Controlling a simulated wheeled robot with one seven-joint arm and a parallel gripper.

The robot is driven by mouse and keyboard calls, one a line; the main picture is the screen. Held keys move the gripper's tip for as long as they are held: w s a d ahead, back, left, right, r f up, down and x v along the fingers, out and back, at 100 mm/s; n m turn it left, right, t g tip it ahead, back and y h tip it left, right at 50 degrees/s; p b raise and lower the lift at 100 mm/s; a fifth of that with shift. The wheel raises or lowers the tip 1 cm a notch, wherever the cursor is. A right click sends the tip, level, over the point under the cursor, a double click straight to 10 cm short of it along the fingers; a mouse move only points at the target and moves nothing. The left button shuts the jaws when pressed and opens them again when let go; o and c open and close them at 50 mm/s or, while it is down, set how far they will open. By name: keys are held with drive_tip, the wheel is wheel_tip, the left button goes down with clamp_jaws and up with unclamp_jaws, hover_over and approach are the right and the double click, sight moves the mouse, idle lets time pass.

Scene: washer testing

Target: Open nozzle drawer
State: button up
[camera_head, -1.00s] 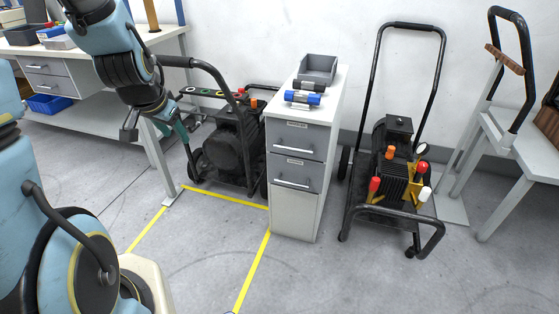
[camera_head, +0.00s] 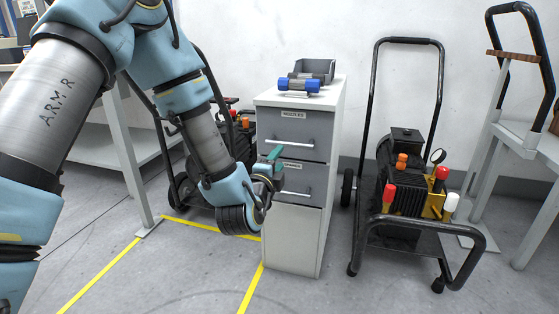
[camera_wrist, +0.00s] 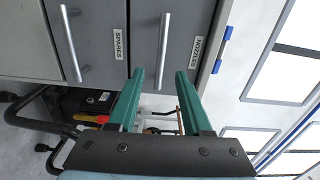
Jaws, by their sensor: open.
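The nozzle drawer (camera_head: 292,132) is the upper grey drawer of a narrow cabinet, labelled NOZZLES, and looks shut. It also shows on the right in the wrist view (camera_wrist: 186,18). Its silver bar handle (camera_wrist: 164,50) appears between my two teal fingertips in the picture. My gripper (camera_head: 274,153) is at the left of the cabinet front, near the nozzle handle (camera_head: 291,144). In the wrist view my gripper (camera_wrist: 159,73) is open and empty. I cannot tell whether a finger touches the handle.
Below is the SPARES drawer (camera_head: 297,180) with its own handle. A grey bin (camera_head: 321,67) and a blue-ended cylinder (camera_head: 299,85) lie on the cabinet top. A wheeled pump cart (camera_head: 408,215) stands to the right, another machine behind my arm. The floor in front is free.

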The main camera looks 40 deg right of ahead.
sight(289, 146)
drive_tip(key=b+x, duration=0.1)
drive_tip(key=x, duration=0.9)
drive_tip(key=shift+w+d+r, duration=0.1)
drive_tip(key=shift+w+d, duration=0.05)
drive_tip(key=shift+d, duration=0.2)
drive_tip(key=shift+c, duration=0.3)
clamp_jaws()
drive_tip(key=shift+b, duration=0.3)
idle(0.4)
